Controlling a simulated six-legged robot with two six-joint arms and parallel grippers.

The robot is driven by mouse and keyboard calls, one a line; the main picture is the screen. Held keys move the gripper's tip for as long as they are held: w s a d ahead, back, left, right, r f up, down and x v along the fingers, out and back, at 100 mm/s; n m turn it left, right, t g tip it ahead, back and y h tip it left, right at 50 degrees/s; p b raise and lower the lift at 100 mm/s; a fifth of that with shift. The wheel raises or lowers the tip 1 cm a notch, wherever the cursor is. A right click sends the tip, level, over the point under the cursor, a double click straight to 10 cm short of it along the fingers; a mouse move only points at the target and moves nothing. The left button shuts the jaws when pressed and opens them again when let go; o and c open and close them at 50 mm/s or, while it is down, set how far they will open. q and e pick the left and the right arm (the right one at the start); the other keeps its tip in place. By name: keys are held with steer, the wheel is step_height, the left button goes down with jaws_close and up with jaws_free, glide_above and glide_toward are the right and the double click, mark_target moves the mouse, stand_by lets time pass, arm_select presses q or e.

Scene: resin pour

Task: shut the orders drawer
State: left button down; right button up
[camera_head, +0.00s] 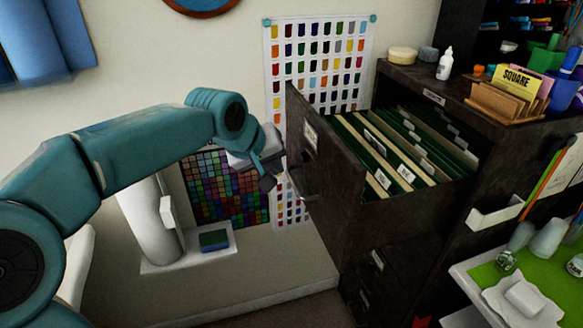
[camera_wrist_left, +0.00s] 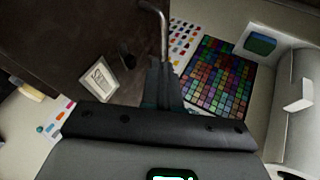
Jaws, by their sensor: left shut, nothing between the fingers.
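The orders drawer (camera_head: 326,170) is the top drawer of a dark filing cabinet (camera_head: 492,150). It stands pulled far out, with hanging files (camera_head: 400,150) inside. Its front carries a label holder (camera_head: 310,135) and a bar handle (camera_head: 304,186); in the left wrist view the label (camera_wrist_left: 99,79) and handle (camera_wrist_left: 160,22) show close up. My left gripper (camera_head: 270,178) is shut and empty, just to the left of the drawer front near the handle. Whether it touches the front cannot be told. My right gripper is not in view.
Lower drawers (camera_head: 372,275) look shut. On the cabinet top stand a glue bottle (camera_head: 445,63) and a wooden card holder (camera_head: 500,100). A bench with a green mat (camera_head: 545,265) is at the right. A colour chart (camera_head: 225,187) hangs behind my left arm.

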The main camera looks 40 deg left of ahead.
arm_select(q)
steer(key=p+x, duration=0.1)
steer(key=x, duration=0.7)
steer(key=shift+d+f, duration=0.1)
steer(key=shift+f, duration=0.25)
steer(key=shift+w+d+p, duration=0.35)
steer(key=shift+w+d, duration=0.05)
steer(key=shift+w, duration=0.15)
steer(key=shift+w+d+p, duration=0.3)
steer(key=shift+w+d, duration=0.1)
steer(key=shift+w, duration=0.2)
steer(key=shift+w+d+f, duration=0.15)
steer(key=shift+w+d, duration=0.25)
steer(key=shift+w, duration=0.25)
steer(key=shift+s, duration=0.1)
